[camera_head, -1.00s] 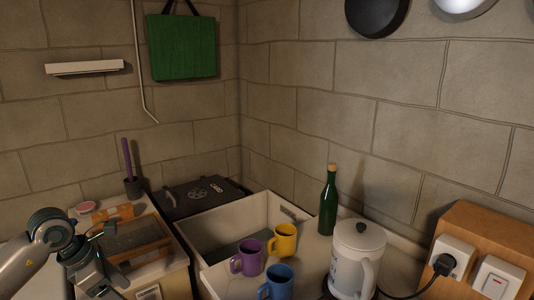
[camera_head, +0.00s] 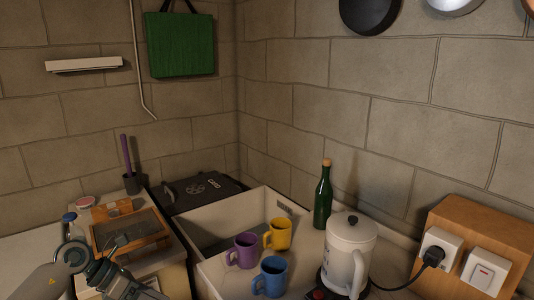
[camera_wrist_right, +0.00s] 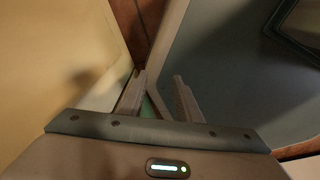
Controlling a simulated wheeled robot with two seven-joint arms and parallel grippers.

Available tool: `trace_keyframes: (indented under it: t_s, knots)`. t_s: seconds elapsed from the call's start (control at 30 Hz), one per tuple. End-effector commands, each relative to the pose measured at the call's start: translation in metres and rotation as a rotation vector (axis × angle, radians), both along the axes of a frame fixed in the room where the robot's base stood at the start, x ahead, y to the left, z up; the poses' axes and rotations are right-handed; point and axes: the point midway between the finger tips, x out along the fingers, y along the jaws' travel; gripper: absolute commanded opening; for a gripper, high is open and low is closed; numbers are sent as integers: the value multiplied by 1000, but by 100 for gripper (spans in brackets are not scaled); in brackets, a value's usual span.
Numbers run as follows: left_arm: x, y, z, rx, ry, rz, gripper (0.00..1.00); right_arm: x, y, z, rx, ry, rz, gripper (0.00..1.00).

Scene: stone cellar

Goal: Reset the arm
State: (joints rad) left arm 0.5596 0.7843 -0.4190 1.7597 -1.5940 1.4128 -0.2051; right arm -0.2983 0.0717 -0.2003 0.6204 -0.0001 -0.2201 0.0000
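My left gripper (camera_head: 118,272) is at the lower left of the head view, in front of the wooden-framed box on the counter. Its fingers are too small and dark to tell whether they are open. My right gripper (camera_wrist_right: 158,82) shows only in the right wrist view. Its two fingers stand apart with nothing seen between them, so it is open. A pale surface lies to its left and a dark grey-blue surface to its right, both too close to identify.
A purple mug (camera_head: 243,251), yellow mug (camera_head: 278,234) and blue mug (camera_head: 270,277) stand by the white sink (camera_head: 262,203). A green bottle (camera_head: 323,198) and white kettle (camera_head: 350,248) are to the right. The wooden-framed box (camera_head: 163,240) is near my left gripper.

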Motion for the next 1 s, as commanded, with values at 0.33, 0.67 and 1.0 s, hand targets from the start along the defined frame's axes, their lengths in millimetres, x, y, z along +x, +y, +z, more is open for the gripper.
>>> trace_keyframes:
  t_s: [0.33, 0.67, 1.0]
  knots:
    - [40, -53, -96, -751, 403, 514, 73, -1, -7, 0, -7, 2, 1, 31]
    - [34, 0, -271, -1175, 769, 1249, 73, -2, -11, 0, -11, 2, 3, 31]
    - [-59, 39, -433, -1271, 994, 1840, 73, -2, -10, 0, -11, 2, 3, 31]
